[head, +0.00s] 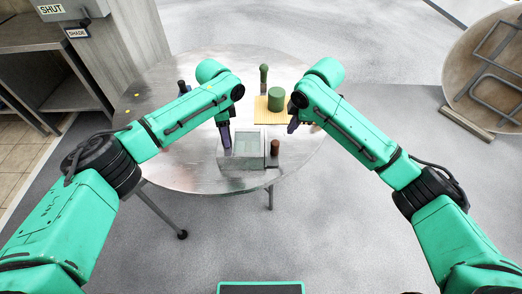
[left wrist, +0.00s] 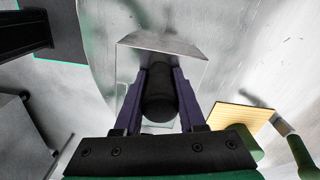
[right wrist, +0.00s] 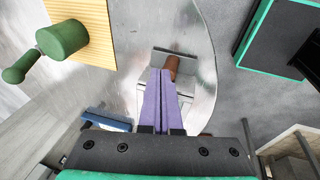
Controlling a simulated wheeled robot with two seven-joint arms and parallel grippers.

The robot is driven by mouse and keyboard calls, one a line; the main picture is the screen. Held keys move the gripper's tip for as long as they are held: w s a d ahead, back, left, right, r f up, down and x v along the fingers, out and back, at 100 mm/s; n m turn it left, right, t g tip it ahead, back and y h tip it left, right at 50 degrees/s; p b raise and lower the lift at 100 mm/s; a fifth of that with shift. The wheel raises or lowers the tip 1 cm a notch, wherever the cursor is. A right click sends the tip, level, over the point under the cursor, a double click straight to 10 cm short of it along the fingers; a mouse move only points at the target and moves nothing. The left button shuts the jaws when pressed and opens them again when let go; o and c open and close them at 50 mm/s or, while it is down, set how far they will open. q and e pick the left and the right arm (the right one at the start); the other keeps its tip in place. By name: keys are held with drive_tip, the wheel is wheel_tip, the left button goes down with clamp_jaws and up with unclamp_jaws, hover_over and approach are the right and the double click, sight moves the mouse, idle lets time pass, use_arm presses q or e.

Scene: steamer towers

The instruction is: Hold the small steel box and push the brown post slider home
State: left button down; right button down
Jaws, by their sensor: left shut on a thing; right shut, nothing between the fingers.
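The small steel box (head: 240,163) stands on the round table near its front edge, open at the top. The brown post (head: 275,147) stands upright at its right side. It also shows in the right wrist view (right wrist: 172,67), just beyond the fingertips. My left gripper (head: 225,138) is at the box's left side, shut on a dark round post (left wrist: 160,98); whether that post belongs to the box I cannot tell. My right gripper (head: 292,125) is shut and empty, above and behind the brown post, apart from it in the head view. Its fingers hide part of the box in the right wrist view.
A yellow board (head: 262,117) with a green cylinder (head: 275,98) lies behind the box, a green post (head: 264,74) beyond it. A dark post (head: 183,87) stands at the back left. Bare table (head: 185,165) lies left of the box.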

sight(278, 141)
wheel_tip(278, 141, down, 9)
drive_tip(key=shift+r, duration=0.1)
idle(0.3)
idle(1.8)
drive_tip(key=shift+a, duration=1.45)
drive_tip(key=shift+r, duration=0.15)
drive_tip(key=shift+a+r, duration=0.15)
drive_tip(key=shift+r, duration=1.6)
drive_tip(key=r, duration=0.1)
drive_tip(key=d+r, duration=0.1)
drive_tip(key=r, duration=0.1)
drive_tip(key=shift+d+r, duration=0.15)
drive_tip(key=shift+d, duration=0.2)
